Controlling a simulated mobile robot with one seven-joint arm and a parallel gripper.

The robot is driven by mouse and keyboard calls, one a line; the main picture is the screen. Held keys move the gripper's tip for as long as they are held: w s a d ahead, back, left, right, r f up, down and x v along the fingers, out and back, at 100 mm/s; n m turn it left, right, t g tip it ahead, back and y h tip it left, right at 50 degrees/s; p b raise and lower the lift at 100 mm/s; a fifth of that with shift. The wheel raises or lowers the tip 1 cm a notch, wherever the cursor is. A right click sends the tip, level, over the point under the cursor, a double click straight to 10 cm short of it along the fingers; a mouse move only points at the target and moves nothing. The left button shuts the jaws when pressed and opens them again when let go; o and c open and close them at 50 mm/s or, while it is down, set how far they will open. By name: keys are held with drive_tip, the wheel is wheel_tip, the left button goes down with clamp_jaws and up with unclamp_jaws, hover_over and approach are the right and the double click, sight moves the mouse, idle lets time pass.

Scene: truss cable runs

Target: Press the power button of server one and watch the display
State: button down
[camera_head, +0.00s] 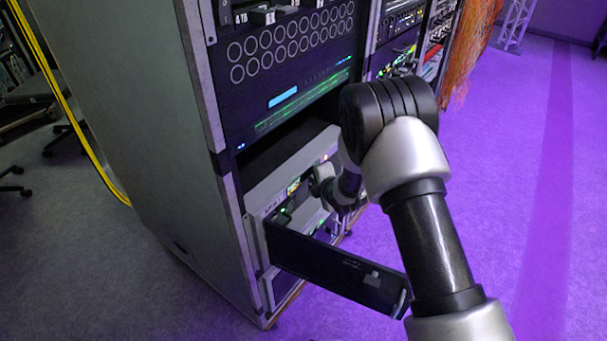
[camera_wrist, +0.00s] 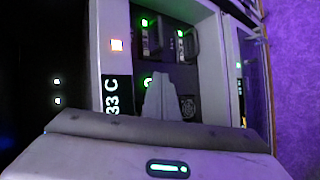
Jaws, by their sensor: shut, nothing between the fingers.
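The silver server unit (camera_head: 285,170) sits low in the rack with its front panel (camera_head: 335,270) swung open. I cannot read a label marking it as server one. In the wrist view its display (camera_wrist: 117,97) is dark with sideways white text reading "33 C". A small green light (camera_wrist: 148,82), possibly the power button, shows beside the display, partly hidden by my fingers. My gripper (camera_wrist: 160,78) is shut and empty, its tips at the server front close to that light. I cannot tell whether they touch it. In the head view my wrist covers much of the front.
The open panel juts out below my arm. Another rack unit (camera_head: 290,100) is above. Purple floor (camera_head: 500,180) at right is clear.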

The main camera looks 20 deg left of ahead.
drive_tip(key=d, duration=0.1)
drive_tip(key=s+d, duration=0.1)
drive_tip(key=d, duration=0.2)
drive_tip(key=shift+s+d, duration=0.35)
idle(0.8)
